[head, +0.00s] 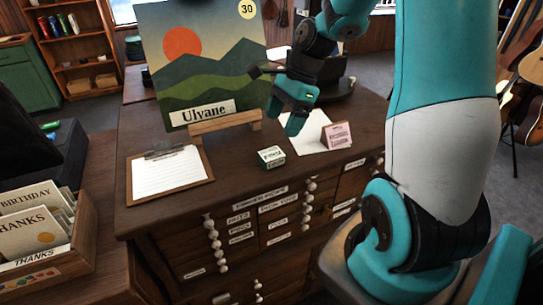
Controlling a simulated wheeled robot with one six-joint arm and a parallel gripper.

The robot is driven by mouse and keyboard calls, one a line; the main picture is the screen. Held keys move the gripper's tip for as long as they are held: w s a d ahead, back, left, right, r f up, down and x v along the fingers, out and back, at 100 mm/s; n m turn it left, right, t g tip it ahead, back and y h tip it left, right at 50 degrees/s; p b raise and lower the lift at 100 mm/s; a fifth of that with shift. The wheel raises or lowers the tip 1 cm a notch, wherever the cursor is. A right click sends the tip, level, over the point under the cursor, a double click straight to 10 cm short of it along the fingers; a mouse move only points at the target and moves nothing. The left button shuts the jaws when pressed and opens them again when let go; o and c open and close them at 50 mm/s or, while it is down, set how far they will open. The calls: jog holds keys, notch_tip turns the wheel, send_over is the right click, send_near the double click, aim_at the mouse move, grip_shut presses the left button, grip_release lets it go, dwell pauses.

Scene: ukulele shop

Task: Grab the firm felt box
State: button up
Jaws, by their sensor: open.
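A small green and white box (271,157) stands on the wooden cabinet top near its front edge. A pink box or folded card (337,135) stands to its right on a white sheet. The print on both is too small to read, so I cannot tell which is the firm felt box. My gripper (283,119) is teal, open and empty. It hangs above the cabinet top, behind the green and white box and apart from it, pointing down.
A landscape picture (205,62) on a wooden easel stands behind, with an "Ulyane" sign (209,113). A clipboard (170,174) lies at left. A card crate (83,256) stands at lower left. The white sheet (312,140) lies at right. Bare wood surrounds the green and white box.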

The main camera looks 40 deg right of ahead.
aim_at(272, 153)
jog(key=x, duration=0.3)
jog(key=shift+a+f, duration=0.15)
jog(key=shift+f, duration=0.05)
jog(key=shift+s+d+p+x, duration=0.15)
jog(key=shift+p+x, duration=0.35)
jog(key=shift+x, duration=0.85)
jog(key=shift+s+d+p+x, duration=0.15)
jog(key=shift+p+x, duration=0.3)
jog(key=shift+x, duration=0.9)
jog(key=shift+w+f, duration=0.1)
jog(key=shift+w, duration=0.05)
jog(key=c, duration=1)
